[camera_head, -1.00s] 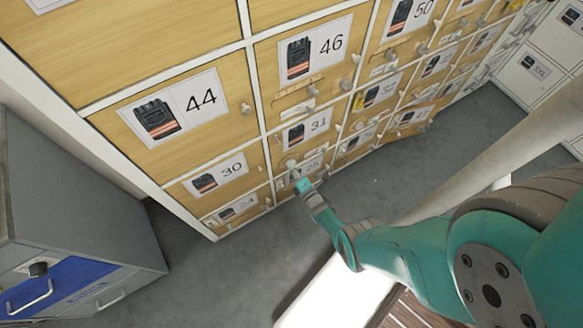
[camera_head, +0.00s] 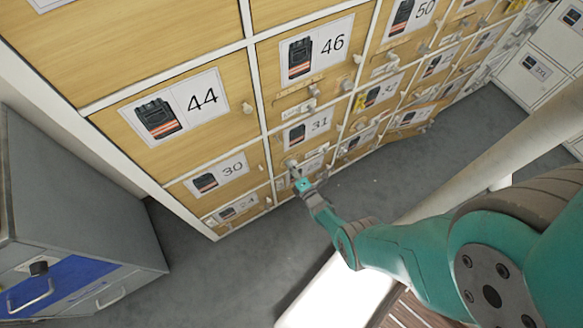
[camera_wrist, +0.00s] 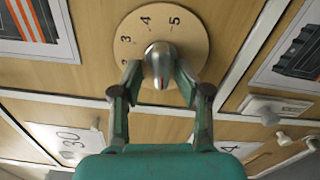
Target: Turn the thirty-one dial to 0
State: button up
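The thirty-one dial is a round wooden disc (camera_wrist: 200,35) with a silver knob (camera_wrist: 160,62) at its centre, in the upper middle of the wrist view. Numerals 2, 3, 4 and 5 show along its visible rim; the 0 is not in view. My gripper (camera_wrist: 160,72) has one finger on each side of the knob, its tips closed in against it. In the head view, my gripper (camera_head: 298,178) reaches the lower part of the door with the 31 label (camera_head: 308,128). The dial there is too small and covered to read.
Wooden locker doors labelled 44 (camera_head: 185,105), 46 (camera_head: 317,48) and 30 (camera_head: 220,172) surround it, with small protruding knobs and handles. A grey cabinet (camera_head: 80,220) with a blue panel stands at the left. Grey floor (camera_head: 230,265) lies open below.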

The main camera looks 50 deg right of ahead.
jog(key=shift+s, duration=0.2)
jog(key=v, duration=1.1)
jog(key=shift+s, duration=0.35)
jog(key=shift+a, duration=0.1)
